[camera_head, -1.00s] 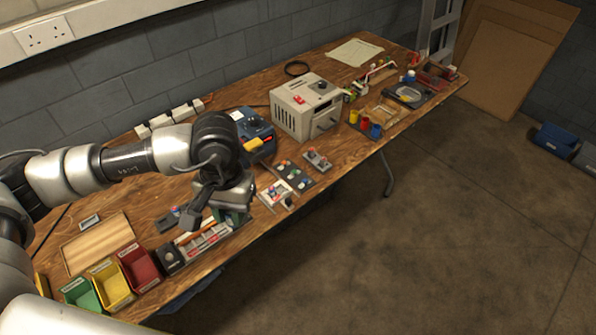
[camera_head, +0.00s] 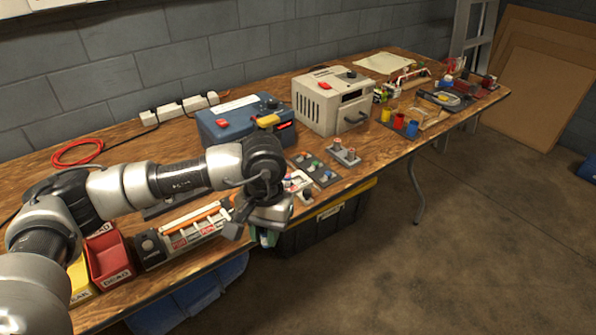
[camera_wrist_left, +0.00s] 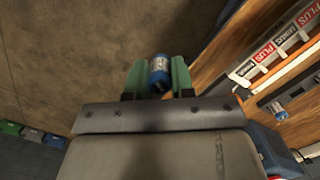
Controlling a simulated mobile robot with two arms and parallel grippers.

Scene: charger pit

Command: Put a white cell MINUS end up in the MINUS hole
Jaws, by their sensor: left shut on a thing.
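My left gripper (camera_head: 266,236) hangs at the table's front edge, just right of a long rack (camera_head: 190,232) with red and white labels. In the left wrist view the green fingers of this gripper (camera_wrist_left: 159,78) are shut on a blue and whitish cell (camera_wrist_left: 159,68), with floor behind it. A dark end of the cell faces the camera; its polarity mark cannot be read. The labelled rack shows at the right of the wrist view (camera_wrist_left: 270,52), with PLUS and MINUS labels. Another blue and white cell (camera_wrist_left: 277,108) shows beyond the rack. My right gripper is not in view.
A blue unit (camera_head: 225,125) and a beige box (camera_head: 320,112) stand behind the arm. Small trays of parts (camera_head: 318,168) lie right of the gripper. A red bin (camera_head: 108,262) and a yellow bin (camera_head: 78,278) stand at front left. A black crate (camera_head: 325,222) is under the table.

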